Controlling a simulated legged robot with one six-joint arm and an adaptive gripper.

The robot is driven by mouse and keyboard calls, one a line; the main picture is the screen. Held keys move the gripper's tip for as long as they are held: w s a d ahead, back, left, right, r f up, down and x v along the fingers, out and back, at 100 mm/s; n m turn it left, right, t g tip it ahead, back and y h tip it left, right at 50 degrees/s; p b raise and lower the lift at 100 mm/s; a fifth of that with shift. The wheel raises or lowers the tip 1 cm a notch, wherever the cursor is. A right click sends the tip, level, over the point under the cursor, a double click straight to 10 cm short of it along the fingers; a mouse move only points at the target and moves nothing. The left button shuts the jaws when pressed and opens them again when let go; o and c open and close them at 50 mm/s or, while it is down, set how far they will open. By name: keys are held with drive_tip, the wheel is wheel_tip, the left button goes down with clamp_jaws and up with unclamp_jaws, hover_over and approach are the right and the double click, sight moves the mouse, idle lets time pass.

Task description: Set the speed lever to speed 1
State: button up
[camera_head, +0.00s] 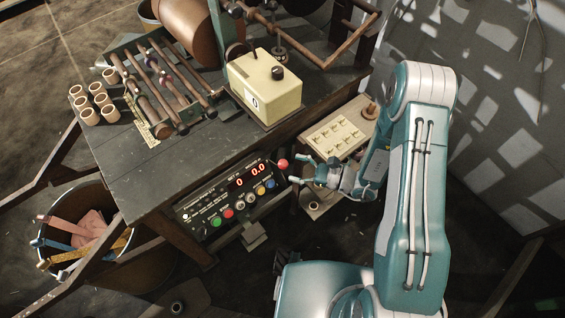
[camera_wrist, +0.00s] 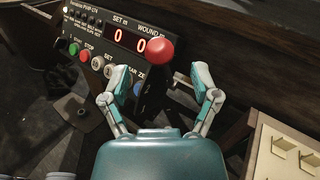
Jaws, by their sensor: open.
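The speed lever's red ball knob (camera_head: 282,164) is at the right end of the black control panel (camera_head: 214,212). In the wrist view the red knob (camera_wrist: 159,50) stands beyond my fingertips, roughly centred between them. My gripper (camera_head: 302,170) is open and empty, just right of the knob in the head view. In the wrist view my gripper (camera_wrist: 158,88) has its two fingers spread apart, with neither seen touching the knob. The lever's shaft and any speed marks are not clear. The panel's red displays read 0 and 0.0 in the head view.
Green, red, grey, blue and orange buttons line the panel's lower edge. The dark workbench (camera_head: 165,170) carries a cream box (camera_head: 262,95) and winding rollers. A cream tray (camera_head: 335,130) stands on a small side stand right of the bench. A bin (camera_head: 75,275) is at lower left.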

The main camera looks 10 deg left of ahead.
sight(283, 164)
drive_tip(key=shift+w+a, duration=0.2)
drive_tip(key=shift+a, duration=1.9)
clamp_jaws()
